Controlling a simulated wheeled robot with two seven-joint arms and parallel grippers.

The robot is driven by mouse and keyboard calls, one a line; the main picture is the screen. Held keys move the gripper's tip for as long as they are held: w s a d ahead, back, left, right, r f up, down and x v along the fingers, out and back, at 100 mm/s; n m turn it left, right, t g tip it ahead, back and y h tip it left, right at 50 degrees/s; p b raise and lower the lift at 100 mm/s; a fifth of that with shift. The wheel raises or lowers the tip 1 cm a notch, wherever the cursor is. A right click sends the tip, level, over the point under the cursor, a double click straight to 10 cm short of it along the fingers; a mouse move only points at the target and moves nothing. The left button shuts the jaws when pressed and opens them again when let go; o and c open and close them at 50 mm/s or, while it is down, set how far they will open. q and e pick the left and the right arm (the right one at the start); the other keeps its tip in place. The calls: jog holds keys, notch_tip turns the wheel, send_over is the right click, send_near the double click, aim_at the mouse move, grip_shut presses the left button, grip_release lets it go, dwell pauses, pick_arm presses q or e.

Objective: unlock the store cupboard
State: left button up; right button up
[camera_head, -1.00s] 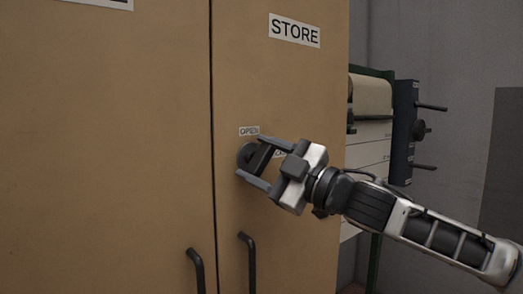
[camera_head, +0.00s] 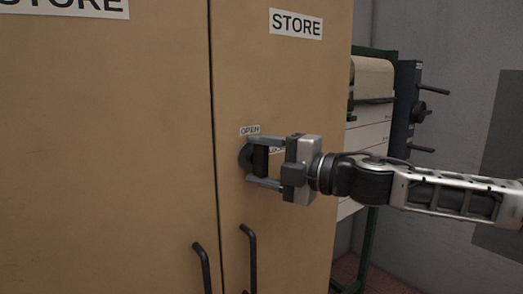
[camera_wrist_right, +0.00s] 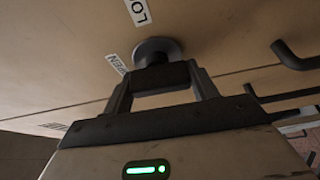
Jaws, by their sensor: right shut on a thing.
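The store cupboard (camera_head: 110,160) has two tan doors with handles and STORE labels. A round dark lock knob (camera_head: 245,157) with a grip bar (camera_head: 261,160) is on the right door, beside an OPEN label (camera_head: 250,130) above and a partly hidden LOCK label (camera_head: 276,150) to its right. My right gripper (camera_head: 252,161) is shut on the knob's bar, one finger above and one below; the bar stands about upright, toward OPEN. In the wrist view the bar (camera_wrist_right: 160,77) spans between both fingers, with the knob's base (camera_wrist_right: 157,48) behind it. My left gripper is not in view.
Two dark door handles (camera_head: 251,260) hang below the knob, near the door seam. A green-framed rack (camera_head: 368,235) with a paper roll (camera_head: 373,80) and a dark post with pegs (camera_head: 405,110) stand right of the cupboard. Both doors look closed.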

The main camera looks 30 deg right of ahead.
jog(key=shift+n, duration=0.3)
jog(key=o, duration=1)
